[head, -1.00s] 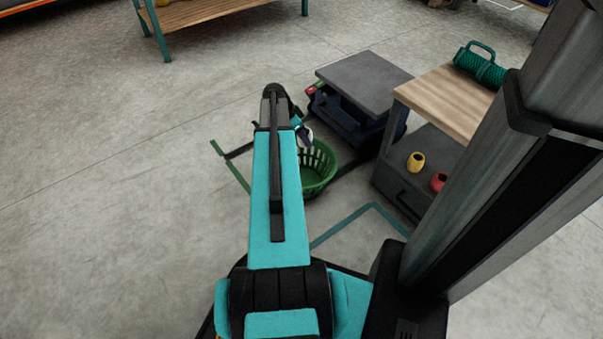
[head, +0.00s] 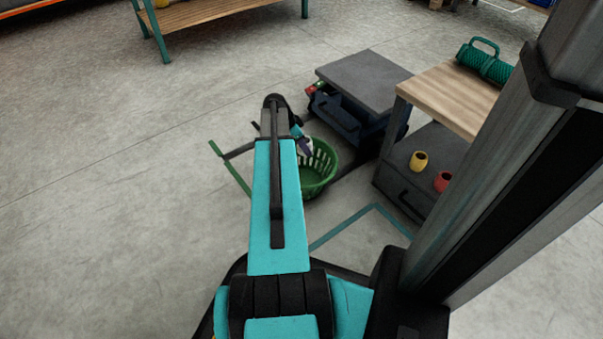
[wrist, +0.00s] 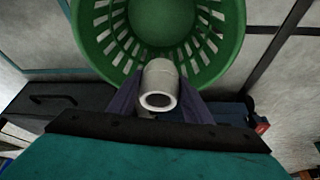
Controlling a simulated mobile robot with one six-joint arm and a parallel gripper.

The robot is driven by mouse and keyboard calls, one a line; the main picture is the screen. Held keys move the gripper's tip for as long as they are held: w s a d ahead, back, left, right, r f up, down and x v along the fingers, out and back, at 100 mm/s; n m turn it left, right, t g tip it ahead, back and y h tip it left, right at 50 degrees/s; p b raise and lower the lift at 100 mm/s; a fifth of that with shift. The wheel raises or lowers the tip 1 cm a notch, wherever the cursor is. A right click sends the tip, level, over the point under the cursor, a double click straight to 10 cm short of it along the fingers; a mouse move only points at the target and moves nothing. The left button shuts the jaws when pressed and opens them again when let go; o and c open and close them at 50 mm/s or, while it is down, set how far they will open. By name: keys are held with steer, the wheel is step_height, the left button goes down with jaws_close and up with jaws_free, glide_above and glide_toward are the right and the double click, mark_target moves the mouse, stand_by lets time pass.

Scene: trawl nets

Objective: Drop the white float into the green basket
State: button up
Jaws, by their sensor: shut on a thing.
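The white float (wrist: 160,86), a short tube with a hole in its end, is held between the two fingers of my gripper (wrist: 160,100) in the wrist view. The green basket (wrist: 219,62) is round with slotted walls and lies just beyond the float, which overlaps its near rim in that view. In the head view the green basket (head: 322,171) stands on the floor, partly hidden by my arm. My gripper (head: 303,146) is at the basket's left side there, mostly hidden behind my arm. The height of the float above the basket is hard to tell.
A dark cart (head: 364,82) with a drawer stands behind the basket. To its right, a wood-topped bench (head: 448,98) bears a green rope coil (head: 485,66). A yellow float (head: 418,161) and a red float (head: 443,181) sit on its lower shelf. Floor at left is clear.

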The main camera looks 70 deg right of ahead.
steer(key=o, duration=1.1)
steer(key=shift+o, duration=0.2)
steer(key=p+v, duration=0.5)
steer(key=v, duration=0.8)
steer(key=shift+r, duration=0.4)
steer(key=shift+w+a+p, duration=0.1)
steer(key=shift+a+p, duration=0.1)
steer(key=shift+p, duration=0.1)
